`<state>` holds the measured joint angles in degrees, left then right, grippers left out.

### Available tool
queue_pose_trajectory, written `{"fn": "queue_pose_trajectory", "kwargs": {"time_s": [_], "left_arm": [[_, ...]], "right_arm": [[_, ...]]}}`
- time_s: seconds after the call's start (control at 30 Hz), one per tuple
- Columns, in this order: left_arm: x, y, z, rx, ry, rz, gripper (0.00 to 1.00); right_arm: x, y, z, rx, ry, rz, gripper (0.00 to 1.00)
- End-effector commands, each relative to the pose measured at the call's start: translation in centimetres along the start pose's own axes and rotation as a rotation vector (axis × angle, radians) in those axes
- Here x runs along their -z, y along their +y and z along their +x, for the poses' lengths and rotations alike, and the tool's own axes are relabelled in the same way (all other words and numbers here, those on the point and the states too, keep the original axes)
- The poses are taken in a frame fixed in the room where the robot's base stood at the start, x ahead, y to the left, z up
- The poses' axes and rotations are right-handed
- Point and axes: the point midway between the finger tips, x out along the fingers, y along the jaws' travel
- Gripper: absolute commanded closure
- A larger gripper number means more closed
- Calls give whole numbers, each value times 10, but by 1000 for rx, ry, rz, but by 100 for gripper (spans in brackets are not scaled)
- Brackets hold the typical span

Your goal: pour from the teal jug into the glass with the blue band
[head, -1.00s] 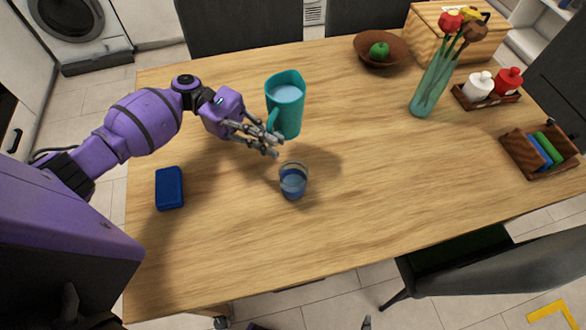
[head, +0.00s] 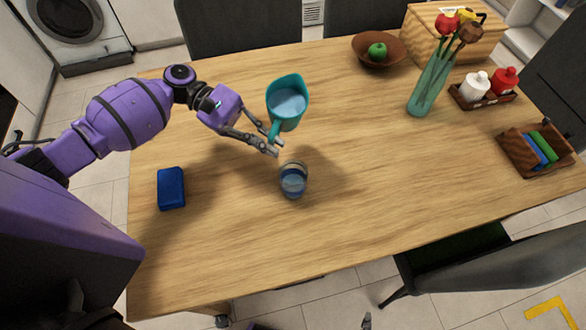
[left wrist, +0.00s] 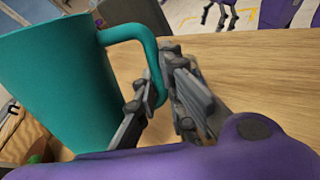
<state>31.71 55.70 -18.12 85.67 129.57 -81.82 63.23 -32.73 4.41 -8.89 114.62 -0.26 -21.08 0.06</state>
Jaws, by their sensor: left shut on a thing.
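The teal jug (head: 285,121) is held up above the table, behind the glass in the head view, with pale blue liquid inside. It leans toward the viewer and its open top shows. My left gripper (head: 274,146) is shut on the jug's handle. In the left wrist view the fingers (left wrist: 160,95) close around the handle, and the jug's teal side (left wrist: 60,85) fills the left. The glass with the blue band (head: 293,187) stands upright on the table, just in front of the fingertips, with some bluish content inside. My right gripper is not in view in the head view.
A blue sponge-like block (head: 171,188) lies at the left of the table (head: 400,200). A brown bowl (head: 366,62) with a green fruit, a flower vase (head: 426,90), a condiment tray (head: 462,100) and a wooden holder (head: 512,150) stand at the right. The front middle is clear.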

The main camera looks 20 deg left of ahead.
Motion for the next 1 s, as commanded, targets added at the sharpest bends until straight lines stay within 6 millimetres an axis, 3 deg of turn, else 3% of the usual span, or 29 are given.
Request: {"fn": "queue_pose_trajectory", "kwargs": {"time_s": [0.6,1.0], "left_arm": [[-4,2,-1,-5,30,40,100],[0,0,1,-9,51,64,100]], "right_arm": [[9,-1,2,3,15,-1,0],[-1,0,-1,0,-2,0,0]]}}
